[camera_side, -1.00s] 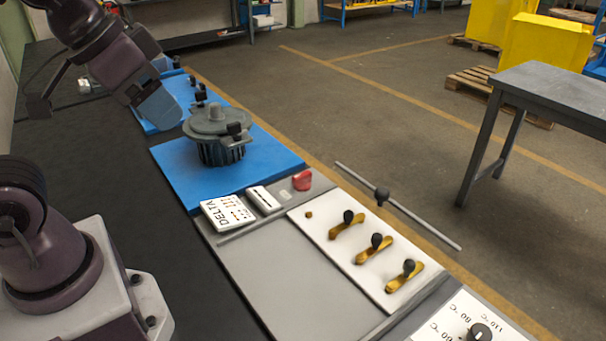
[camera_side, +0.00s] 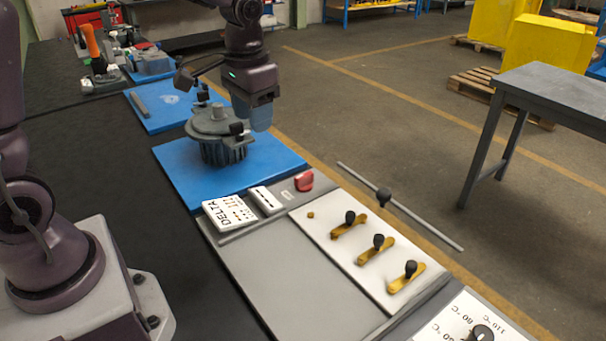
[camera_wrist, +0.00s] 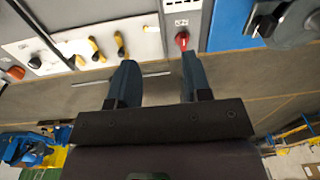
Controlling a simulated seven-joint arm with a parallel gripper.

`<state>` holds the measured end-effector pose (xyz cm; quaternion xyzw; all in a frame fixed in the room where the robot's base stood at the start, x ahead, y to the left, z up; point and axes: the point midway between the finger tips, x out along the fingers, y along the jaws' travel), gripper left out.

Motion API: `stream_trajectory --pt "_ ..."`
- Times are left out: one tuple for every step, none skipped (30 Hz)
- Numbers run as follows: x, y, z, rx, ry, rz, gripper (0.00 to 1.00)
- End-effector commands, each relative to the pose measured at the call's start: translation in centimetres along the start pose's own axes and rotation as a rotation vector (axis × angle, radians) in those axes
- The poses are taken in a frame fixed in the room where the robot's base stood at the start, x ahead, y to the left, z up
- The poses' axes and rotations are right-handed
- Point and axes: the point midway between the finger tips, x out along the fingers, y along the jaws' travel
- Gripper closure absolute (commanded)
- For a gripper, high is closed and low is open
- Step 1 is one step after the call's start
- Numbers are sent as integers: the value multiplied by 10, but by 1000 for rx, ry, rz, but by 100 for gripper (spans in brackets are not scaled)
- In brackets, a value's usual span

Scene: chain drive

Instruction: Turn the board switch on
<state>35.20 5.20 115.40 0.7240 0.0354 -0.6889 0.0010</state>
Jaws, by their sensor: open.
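The red knob (camera_side: 304,181) looks like the board switch; it sits at the far right corner of the grey board (camera_side: 270,262), by the blue plate. In the wrist view the red knob (camera_wrist: 182,40) shows near the top, close to the tip of the right finger in the picture. I cannot tell its on or off position. My gripper (camera_side: 260,120) hangs over the far side of the blue plate, beside the grey motor and above and behind the knob, apart from it. In the wrist view my gripper (camera_wrist: 158,60) has its fingers apart with nothing between them.
A grey motor (camera_side: 218,138) stands on the blue plate (camera_side: 185,180), near my gripper. A white panel (camera_side: 330,250) carries several yellow levers with black knobs. A white DELTA box (camera_side: 228,213) lies beside a smaller white module (camera_side: 265,199). A thin rail (camera_side: 425,226) runs along the far edge.

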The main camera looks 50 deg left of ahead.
Motion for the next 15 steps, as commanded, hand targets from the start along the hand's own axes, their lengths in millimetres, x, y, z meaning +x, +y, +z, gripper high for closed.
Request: stream_trajectory --pt "17 -5 -16 0 -32 9 55" --pt "25 -7 -25 3 -45 14 55" --pt "38 -11 -37 6 -62 20 55" --pt "47 -14 -46 8 -72 26 55" --pt "57 -16 -55 10 -82 33 55" --pt "70 -21 -66 11 -94 41 55" --pt "79 -24 -74 13 -101 47 55" --pt "89 -26 -82 14 -108 54 55" --pt "100 -30 -91 14 -113 61 55" --pt "108 -32 -98 16 -115 66 55" --pt "115 -35 -105 17 -114 70 55" --pt "123 -38 -114 19 -111 75 55" --pt "127 -40 -120 22 -107 76 55" --pt "128 -42 -126 26 -99 75 55" --pt "127 -43 -134 31 -85 73 55"
